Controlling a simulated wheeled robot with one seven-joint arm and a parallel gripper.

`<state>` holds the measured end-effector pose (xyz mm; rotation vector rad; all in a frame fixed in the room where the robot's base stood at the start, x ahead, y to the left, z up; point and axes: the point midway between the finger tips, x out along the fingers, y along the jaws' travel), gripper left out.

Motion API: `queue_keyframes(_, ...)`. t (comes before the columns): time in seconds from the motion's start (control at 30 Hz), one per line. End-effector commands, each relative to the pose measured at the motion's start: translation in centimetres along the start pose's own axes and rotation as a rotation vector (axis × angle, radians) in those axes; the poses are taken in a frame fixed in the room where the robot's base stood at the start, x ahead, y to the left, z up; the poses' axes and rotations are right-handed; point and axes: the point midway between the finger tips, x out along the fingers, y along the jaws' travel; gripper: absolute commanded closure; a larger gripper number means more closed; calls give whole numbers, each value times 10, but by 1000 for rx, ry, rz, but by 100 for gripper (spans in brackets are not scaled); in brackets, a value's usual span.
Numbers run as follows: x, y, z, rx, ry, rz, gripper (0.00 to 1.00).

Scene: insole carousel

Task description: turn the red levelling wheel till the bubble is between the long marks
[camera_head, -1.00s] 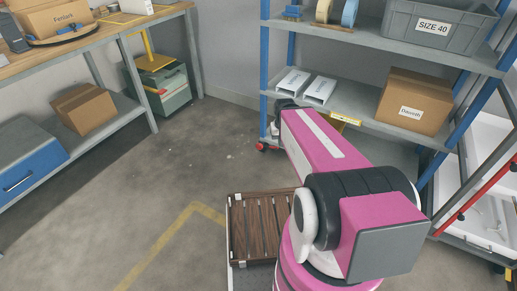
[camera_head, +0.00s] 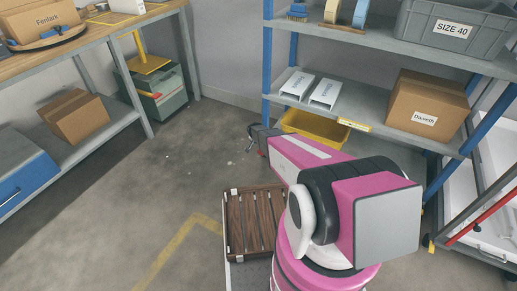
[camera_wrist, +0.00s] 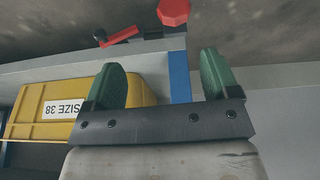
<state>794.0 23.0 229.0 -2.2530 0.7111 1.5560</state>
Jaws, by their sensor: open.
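A red many-sided knob (camera_wrist: 174,12), which looks like the levelling wheel, is at the top of the wrist view. It lies beyond my gripper (camera_wrist: 160,68), whose two green fingers are apart with nothing between them. In the head view my gripper (camera_head: 256,136) is low beside the front left foot of the blue shelf rack. A small bit of red (camera_head: 262,152) shows there, mostly hidden by my gripper. A yellow strip (camera_head: 355,125) is on the rack's lower shelf edge. It may be the level, but no bubble or marks can be made out.
A yellow bin (camera_wrist: 90,105) and the rack's blue post (camera_wrist: 180,75) are close to my fingers. A red-and-black part (camera_wrist: 119,37) lies left of the knob. A slatted wooden crate (camera_head: 255,222) is near my base. The floor to the left is clear.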

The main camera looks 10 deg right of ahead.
Motion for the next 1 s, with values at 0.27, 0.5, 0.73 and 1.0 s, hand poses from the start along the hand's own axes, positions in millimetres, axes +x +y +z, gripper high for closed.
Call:
queue_keyframes(0.27,38,-15,0,43,24,-11,19)
queue_keyframes(0.5,62,-16,0,41,23,-10,19)
queue_keyframes(0.73,102,-16,-2,41,22,-9,19)
queue_keyframes(1.0,138,-16,-3,41,23,-10,19)
